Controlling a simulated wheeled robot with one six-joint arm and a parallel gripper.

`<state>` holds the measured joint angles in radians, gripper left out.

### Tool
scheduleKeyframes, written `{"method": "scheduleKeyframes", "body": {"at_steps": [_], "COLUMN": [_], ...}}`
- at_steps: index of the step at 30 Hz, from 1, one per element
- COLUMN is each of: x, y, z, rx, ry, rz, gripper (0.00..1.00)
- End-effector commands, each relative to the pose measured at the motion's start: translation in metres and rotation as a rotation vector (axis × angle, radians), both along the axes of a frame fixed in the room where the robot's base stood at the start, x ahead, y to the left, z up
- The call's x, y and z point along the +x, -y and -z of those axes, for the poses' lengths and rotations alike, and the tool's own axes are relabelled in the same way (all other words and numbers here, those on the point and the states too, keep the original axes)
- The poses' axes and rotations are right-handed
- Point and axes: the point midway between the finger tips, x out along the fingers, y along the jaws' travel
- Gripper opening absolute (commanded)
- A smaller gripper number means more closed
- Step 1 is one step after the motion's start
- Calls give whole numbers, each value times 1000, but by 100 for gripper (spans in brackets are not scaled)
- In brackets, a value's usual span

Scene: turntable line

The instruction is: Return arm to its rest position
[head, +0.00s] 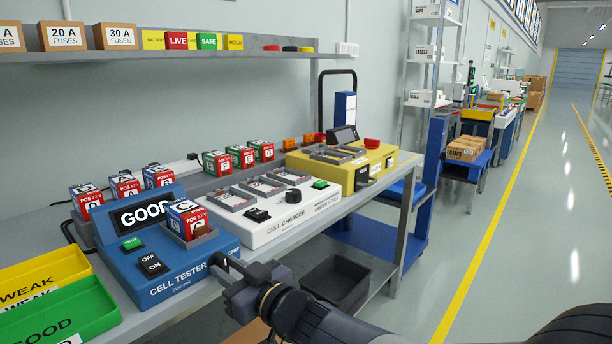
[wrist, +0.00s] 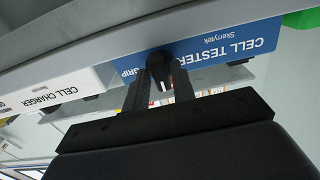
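My gripper (head: 228,264) is at the front right corner of the blue cell tester (head: 160,285), level with its front face. In the wrist view my gripper (wrist: 162,75) has one finger on each side of a black knob (wrist: 160,66) on the tester's front. I cannot tell whether the fingers press on the knob or stand slightly apart from it. No battery cell is in the gripper. A cell marked C (head: 190,220) sits in the tester's socket, and the tester's display (head: 142,215) reads GOOD.
The white cell charger (head: 290,232) and yellow machine (head: 345,175) stand right of the tester. A yellow WEAK bin (head: 40,275) and green GOOD bin (head: 60,315) are at left. A dark crate (head: 345,280) is below the bench. The aisle floor (head: 520,230) at right is clear.

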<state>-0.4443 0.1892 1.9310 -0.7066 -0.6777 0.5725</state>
Motion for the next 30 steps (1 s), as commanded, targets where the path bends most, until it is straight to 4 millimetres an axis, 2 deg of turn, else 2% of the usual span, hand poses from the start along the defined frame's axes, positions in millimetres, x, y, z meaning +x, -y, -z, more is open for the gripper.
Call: {"method": "scheduleKeyframes", "body": {"at_steps": [15, 22, 30], "x": [1, 1, 1], "y": [-2, -2, -2], "z": [-2, 0, 0], "rx": [292, 360, 372], "ry": [-344, -423, -436], "rz": [-1, 0, 0], "gripper": [25, 25, 25]}}
